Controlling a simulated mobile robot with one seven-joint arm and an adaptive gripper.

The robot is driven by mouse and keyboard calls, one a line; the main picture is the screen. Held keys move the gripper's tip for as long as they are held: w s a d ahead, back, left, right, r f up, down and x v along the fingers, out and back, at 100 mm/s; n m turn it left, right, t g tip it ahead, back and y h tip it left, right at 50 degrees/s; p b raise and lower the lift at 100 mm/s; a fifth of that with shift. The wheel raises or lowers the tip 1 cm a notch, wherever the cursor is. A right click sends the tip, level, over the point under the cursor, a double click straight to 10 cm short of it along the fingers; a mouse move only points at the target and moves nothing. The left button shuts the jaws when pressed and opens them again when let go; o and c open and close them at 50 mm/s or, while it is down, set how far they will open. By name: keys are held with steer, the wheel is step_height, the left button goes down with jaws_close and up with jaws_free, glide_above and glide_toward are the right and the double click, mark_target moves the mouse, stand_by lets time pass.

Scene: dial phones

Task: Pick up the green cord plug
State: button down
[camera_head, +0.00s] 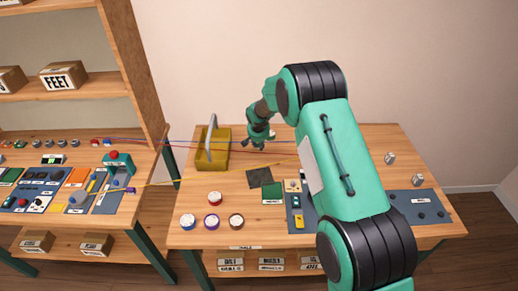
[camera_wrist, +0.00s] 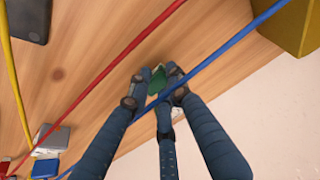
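My gripper (camera_head: 258,141) is low over the far side of the middle table, right of the yellow caddy. In the wrist view its dark blue fingers (camera_wrist: 154,88) are spread apart around a small green piece (camera_wrist: 157,80), which looks like the green cord plug. The fingers partly cover this piece, and I cannot tell whether they touch it. I cannot make out the green plug in the head view, where my gripper and arm hide that spot.
A red cord (camera_wrist: 110,68) and a blue cord (camera_wrist: 215,55) cross close to my fingers; a yellow cord (camera_wrist: 12,75) runs at left. The yellow caddy (camera_head: 222,154) stands left of my gripper. A dark square (camera_head: 260,177) and green mat (camera_head: 272,192) lie nearer.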

stand_by(0.5)
steer(key=shift+r+p, duration=0.45)
steer(key=shift+r, duration=1.15)
steer(key=shift+s+r, duration=0.2)
steer(key=shift+s, duration=0.05)
steer(key=s+d, duration=0.1)
steer(key=s, duration=0.4)
steer(key=s+d+r+p, duration=0.1)
steer(key=s, duration=0.4)
steer(key=s+d, duration=0.1)
steer(key=s, duration=0.4)
steer(key=shift+s+r, duration=0.1)
steer(key=shift+r, duration=0.05)
steer(key=shift+s, duration=0.1)
